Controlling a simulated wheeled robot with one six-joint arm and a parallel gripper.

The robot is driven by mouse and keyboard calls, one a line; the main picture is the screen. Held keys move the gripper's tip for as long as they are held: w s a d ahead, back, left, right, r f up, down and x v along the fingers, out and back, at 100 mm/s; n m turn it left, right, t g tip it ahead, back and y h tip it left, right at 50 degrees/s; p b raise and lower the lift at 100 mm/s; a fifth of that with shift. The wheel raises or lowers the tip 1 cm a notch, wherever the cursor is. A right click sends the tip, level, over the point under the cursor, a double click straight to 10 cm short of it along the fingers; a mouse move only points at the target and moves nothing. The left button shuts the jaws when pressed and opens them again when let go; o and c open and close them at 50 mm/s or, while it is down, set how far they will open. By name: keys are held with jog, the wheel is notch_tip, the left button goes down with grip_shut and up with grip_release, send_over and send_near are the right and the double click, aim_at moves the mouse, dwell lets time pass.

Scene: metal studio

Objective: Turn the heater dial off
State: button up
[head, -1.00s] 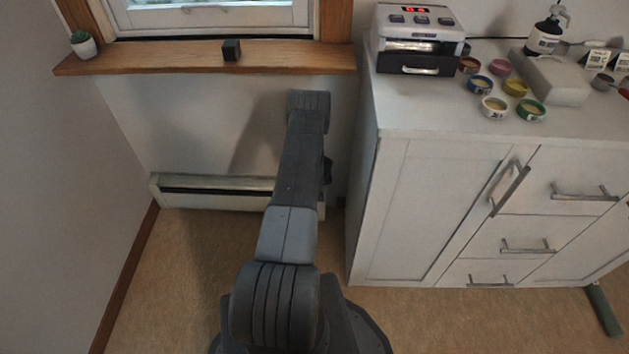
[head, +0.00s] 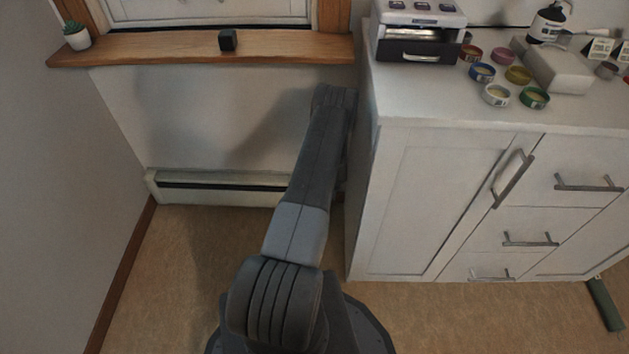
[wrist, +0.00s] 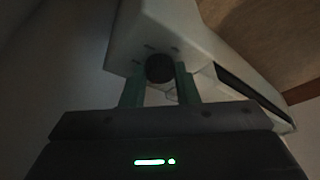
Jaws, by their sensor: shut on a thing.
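The white baseboard heater (head: 225,188) runs low along the wall under the window in the head view; its right end is hidden behind my arm. In the wrist view the end of the heater (wrist: 185,32) fills the upper middle, with faint marks on its end face. The heater dial (wrist: 160,67) is a dark round knob on that face. My gripper (wrist: 159,80) has its two green fingers on either side of the dial, shut on it. The gripper and the dial are hidden in the head view. The dial's pointer setting cannot be made out.
A white cabinet (head: 425,200) with metal handles stands close to the right of my arm. A wooden sill (head: 160,50) holds a small plant (head: 76,36) and a black cube (head: 228,40). The floor (head: 190,270) left of my arm is clear.

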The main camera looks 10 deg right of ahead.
jog(key=shift+w+r, duration=0.1)
jog(key=shift+w, duration=0.05)
dwell(0.3)
jog(key=o, duration=1)
jog(key=shift+c, duration=0.2)
notch_tip(320, 180, up, 10)
jog(key=p, duration=0.3)
notch_tip(320, 180, down, 10)
jog(key=b, duration=0.3)
jog(key=shift+f, duration=0.2)
jog(key=shift+r, duration=0.1)
